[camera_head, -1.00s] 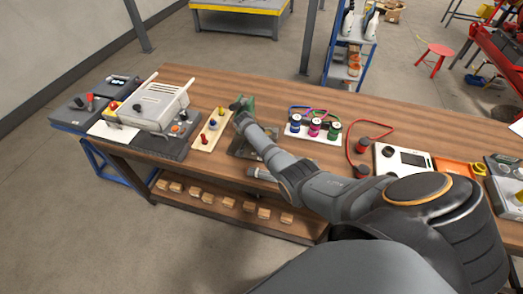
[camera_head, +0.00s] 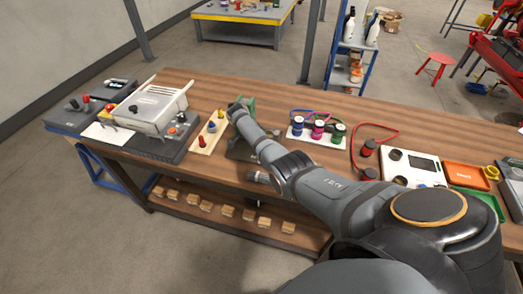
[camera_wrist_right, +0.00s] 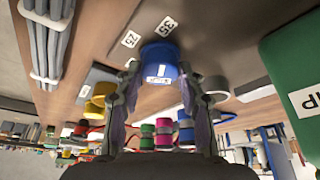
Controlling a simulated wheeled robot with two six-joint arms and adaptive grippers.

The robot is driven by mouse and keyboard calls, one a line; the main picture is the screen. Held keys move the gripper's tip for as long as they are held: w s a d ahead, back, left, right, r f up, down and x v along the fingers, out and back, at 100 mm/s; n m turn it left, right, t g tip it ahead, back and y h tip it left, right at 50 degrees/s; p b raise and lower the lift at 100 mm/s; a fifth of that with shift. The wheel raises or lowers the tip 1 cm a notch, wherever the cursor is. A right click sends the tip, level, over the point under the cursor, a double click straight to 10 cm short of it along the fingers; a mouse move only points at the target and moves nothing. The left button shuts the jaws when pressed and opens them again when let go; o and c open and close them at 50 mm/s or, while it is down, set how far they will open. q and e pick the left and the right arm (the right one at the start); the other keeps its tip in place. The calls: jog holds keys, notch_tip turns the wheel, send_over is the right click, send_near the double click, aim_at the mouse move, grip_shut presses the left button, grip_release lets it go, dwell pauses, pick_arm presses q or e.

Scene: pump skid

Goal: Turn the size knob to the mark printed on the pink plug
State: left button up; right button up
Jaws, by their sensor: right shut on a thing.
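The size knob (camera_wrist_right: 158,52) is blue with a white label and stands between the fingers of my right gripper (camera_wrist_right: 160,76) in the wrist view. The fingers are shut on its sides. Printed marks 25 and 35 show on the plate beyond it; I cannot read the label on the knob surely. In the head view my right forearm hides the knob and most of the machine. The pink plug (camera_head: 317,129) stands between a blue and a green plug on a white base; its print is too small to read. My left gripper is not in view.
A green block (camera_wrist_right: 295,85) with part of a word on it stands close to the right of the gripper in the wrist view. A wooden board with coloured pegs (camera_head: 208,133) lies left of my arm.

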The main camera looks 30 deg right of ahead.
jog(key=o, duration=1.2)
jog(key=shift+c, duration=0.2)
jog(key=v, duration=1.2)
jog(key=shift+a+f, duration=0.1)
jog(key=shift+f, duration=0.05)
